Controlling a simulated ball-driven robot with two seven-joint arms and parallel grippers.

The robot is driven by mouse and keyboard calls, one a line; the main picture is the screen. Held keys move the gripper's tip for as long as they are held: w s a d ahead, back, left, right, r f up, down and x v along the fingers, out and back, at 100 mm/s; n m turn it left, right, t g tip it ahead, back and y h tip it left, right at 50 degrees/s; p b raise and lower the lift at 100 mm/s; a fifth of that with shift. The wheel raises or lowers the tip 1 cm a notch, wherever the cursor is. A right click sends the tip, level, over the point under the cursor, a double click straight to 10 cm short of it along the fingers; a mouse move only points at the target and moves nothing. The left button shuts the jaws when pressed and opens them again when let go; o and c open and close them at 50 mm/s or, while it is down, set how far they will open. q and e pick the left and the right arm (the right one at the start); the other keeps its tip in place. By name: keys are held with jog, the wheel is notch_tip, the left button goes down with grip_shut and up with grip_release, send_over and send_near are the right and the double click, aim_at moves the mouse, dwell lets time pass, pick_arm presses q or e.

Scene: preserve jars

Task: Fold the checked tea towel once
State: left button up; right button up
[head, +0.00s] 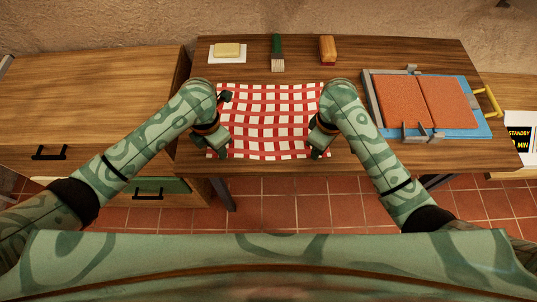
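The red-and-white checked tea towel (268,118) lies spread flat on the wooden table, its near edge close to the table's front edge. My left gripper (218,150) is low over the towel's near left corner. My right gripper (318,152) is low over the near right corner. My wrists cover parts of the towel's left and right sides. The fingers are small and partly hidden, so I cannot tell whether either grips the cloth.
A blue board (468,124) with terracotta panels (400,102) and clamps lies right. A wooden cabinet (90,90) stands left.

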pick_arm(q)
jog(key=shift+f, duration=0.2)
pick_arm(e)
jog(key=shift+f, duration=0.2)
pick_arm(q)
jog(key=shift+r, duration=0.1)
grip_shut()
pick_arm(e)
jog(key=shift+s, duration=0.1)
grip_shut()
